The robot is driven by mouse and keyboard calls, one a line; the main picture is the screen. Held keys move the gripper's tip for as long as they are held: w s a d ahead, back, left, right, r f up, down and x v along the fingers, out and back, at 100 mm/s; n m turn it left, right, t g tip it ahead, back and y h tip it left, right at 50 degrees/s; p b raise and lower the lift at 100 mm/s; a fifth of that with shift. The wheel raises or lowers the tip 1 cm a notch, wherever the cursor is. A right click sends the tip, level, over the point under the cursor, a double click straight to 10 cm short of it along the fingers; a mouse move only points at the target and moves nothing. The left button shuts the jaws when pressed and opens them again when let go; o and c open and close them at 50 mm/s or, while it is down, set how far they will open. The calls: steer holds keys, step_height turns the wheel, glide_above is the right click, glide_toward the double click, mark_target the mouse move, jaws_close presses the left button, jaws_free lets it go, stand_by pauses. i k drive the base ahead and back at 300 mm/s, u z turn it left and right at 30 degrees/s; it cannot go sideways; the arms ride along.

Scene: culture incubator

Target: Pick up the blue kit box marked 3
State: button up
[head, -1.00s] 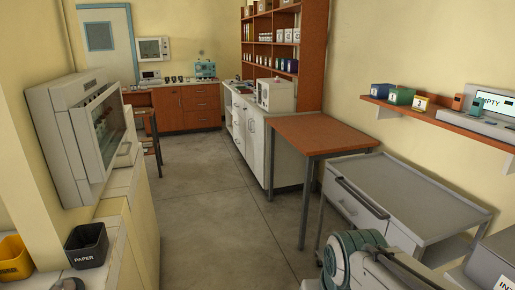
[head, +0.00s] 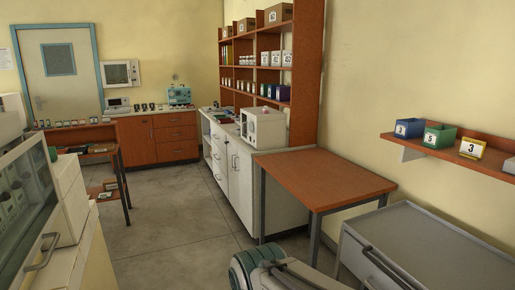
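A small blue open box (head: 409,128) with a white label stands at the left end of the wall shelf on the right. Its label is too small to read surely; it may be a 3. A green box (head: 440,136) stands right beside it, its label looking like a 5. To their right a yellow-framed card (head: 472,148) shows a 3. On the tall brown shelf unit, a blue-purple box (head: 283,93) and small dark boxes stand at the far end, labels unreadable. My gripper is not in view; only part of my arm shows at the bottom.
The wall shelf (head: 490,166) hangs above a grey cart (head: 430,245). A brown table (head: 320,182) stands left of the cart. A counter with a white appliance (head: 263,127) lies behind it. The grey floor (head: 165,215) at centre-left is open. A glass-fronted cabinet (head: 30,205) stands at left.

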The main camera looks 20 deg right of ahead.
mark_target(411, 128)
steer(key=z, duration=0.1)
steer(key=i, duration=1.55)
steer(key=z, duration=1.05)
steer(key=i, duration=0.85)
steer(key=z, duration=1)
